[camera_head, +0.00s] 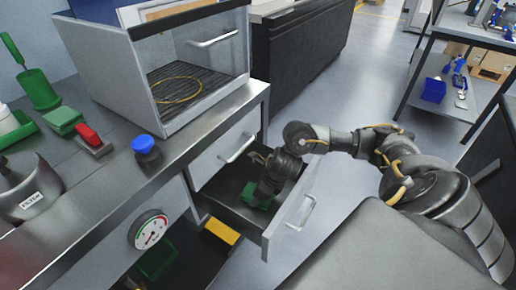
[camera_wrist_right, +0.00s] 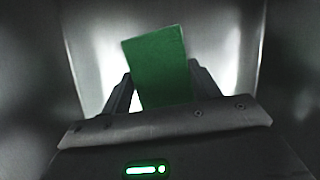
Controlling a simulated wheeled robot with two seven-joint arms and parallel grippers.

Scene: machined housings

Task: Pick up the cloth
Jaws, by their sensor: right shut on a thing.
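A green cloth (camera_wrist_right: 160,65) shows as a flat rectangle between the fingers of my right gripper (camera_wrist_right: 163,85) in the right wrist view. The gripper is shut on it. In the head view my right arm reaches down into an open drawer (camera_head: 283,222). The green cloth (camera_head: 262,199) shows low in that drawer, at the end of my right gripper (camera_head: 264,192), which partly hides it. I cannot tell whether the cloth still touches the drawer floor. My left gripper is not in view.
The drawer's front and handle (camera_head: 302,213) stand out over the floor, close to my arm. Above is a metal counter (camera_head: 190,140) with a glass-fronted box (camera_head: 160,75), a blue-capped item (camera_head: 144,146), a red-topped block (camera_head: 90,138) and a green box (camera_head: 63,121). Open floor lies to the right.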

